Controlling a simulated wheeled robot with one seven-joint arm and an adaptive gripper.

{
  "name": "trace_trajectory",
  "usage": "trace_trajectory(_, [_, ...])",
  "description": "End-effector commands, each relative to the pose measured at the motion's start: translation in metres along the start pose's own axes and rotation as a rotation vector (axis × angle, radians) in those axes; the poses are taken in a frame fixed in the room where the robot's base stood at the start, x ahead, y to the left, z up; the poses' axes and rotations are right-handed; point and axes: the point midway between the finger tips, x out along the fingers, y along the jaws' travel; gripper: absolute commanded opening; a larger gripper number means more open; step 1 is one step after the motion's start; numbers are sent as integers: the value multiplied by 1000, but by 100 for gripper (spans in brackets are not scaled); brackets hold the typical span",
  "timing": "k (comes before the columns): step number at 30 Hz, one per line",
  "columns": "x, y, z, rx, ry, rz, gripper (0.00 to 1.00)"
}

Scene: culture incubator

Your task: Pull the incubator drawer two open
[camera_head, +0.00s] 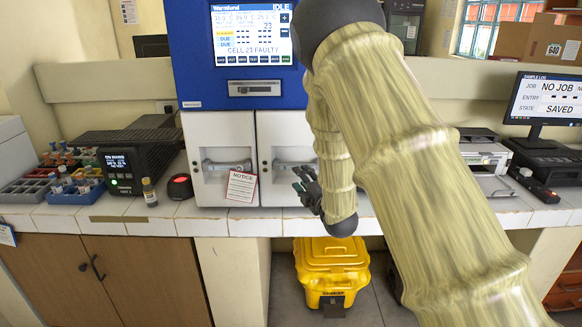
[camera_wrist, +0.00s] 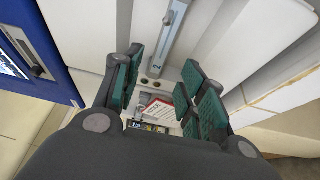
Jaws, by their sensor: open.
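The incubator (camera_head: 190,62) is blue above, with white drawer fronts below. The left drawer (camera_head: 218,130) carries a handle and a hanging notice (camera_head: 241,186). The right drawer (camera_head: 285,130) is partly hidden by my arm; both fronts look closed. My gripper (camera_head: 308,188) is in front of the right drawer, near its handle (camera_head: 290,164). In the wrist view my gripper (camera_wrist: 160,82) has its green-padded fingers apart. A grey metal strip marked 2 (camera_wrist: 168,40) lies beyond them, and the notice (camera_wrist: 160,109) shows between them. I see nothing gripped; contact with the handle cannot be told.
A black device (camera_head: 118,165), a small bottle (camera_head: 149,192) and a red-topped item (camera_head: 180,186) stand left on the tiled counter. Racks of vials (camera_head: 75,187) are farther left. A yellow bin (camera_head: 332,268) is below. A monitor (camera_head: 545,98) stands right.

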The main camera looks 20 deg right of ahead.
Motion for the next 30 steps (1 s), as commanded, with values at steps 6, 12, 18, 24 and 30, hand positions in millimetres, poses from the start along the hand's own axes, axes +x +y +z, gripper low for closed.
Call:
trace_trajectory(6, [36,2,1,3,-1,1,41])
trace_trajectory(12, [66,1,0,4,-1,-2,41])
trace_trajectory(18, [84,0,1,3,-2,-2,41])
trace_trajectory(24, [90,-1,0,3,-1,-2,41])
trace_trajectory(30, [90,-1,0,4,-1,-2,41])
